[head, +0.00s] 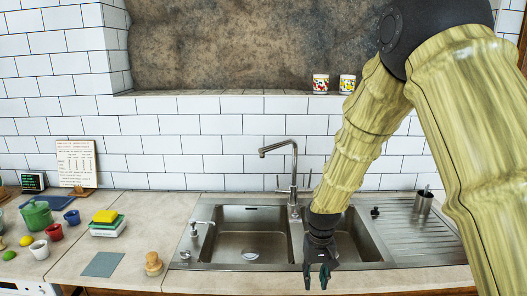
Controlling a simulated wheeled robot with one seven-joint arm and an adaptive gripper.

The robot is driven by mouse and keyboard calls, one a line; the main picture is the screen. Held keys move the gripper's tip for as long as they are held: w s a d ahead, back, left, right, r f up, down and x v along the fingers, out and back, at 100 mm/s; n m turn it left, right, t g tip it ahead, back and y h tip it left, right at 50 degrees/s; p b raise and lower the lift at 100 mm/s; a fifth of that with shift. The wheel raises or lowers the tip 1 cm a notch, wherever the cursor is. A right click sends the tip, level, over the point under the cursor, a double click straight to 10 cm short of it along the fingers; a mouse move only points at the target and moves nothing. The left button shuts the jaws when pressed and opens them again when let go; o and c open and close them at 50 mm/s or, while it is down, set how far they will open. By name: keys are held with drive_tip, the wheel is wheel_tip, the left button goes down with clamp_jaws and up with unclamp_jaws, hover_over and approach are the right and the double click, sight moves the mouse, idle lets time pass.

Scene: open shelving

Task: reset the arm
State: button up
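My arm comes down from the upper right in the head view. My gripper (317,277) hangs pointing down at the front edge of the sink, near the divider between the two basins. Its dark fingers appear apart, with a small gap between the tips. Nothing shows between them. The sink (245,237) is steel, and my arm hides part of its right basin.
A tall faucet (293,170) stands behind the sink. A steel cup (423,201) is on the drainboard (407,235). Sponges (106,216), a wooden brush (153,264), a green pot (37,216) and cups stand left. Two patterned mugs (320,84) (347,84) sit on the ledge.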

drive_tip(key=s+d+f, duration=0.1)
drive_tip(key=s+f, duration=0.3)
drive_tip(key=f, duration=0.3)
drive_tip(key=s+d+f, duration=0.2)
drive_tip(key=s+f, duration=0.3)
drive_tip(key=f, duration=0.2)
drive_tip(key=s+d+f, duration=0.1)
drive_tip(key=s+f, duration=0.4)
drive_tip(key=s, duration=0.5)
drive_tip(key=s+d+f, duration=0.2)
drive_tip(key=s+f, duration=0.3)
drive_tip(key=s, duration=0.5)
drive_tip(key=s+d+f, duration=0.2)
drive_tip(key=s+f, duration=0.4)
drive_tip(key=s, duration=0.4)
drive_tip(key=shift+m, duration=0.3)
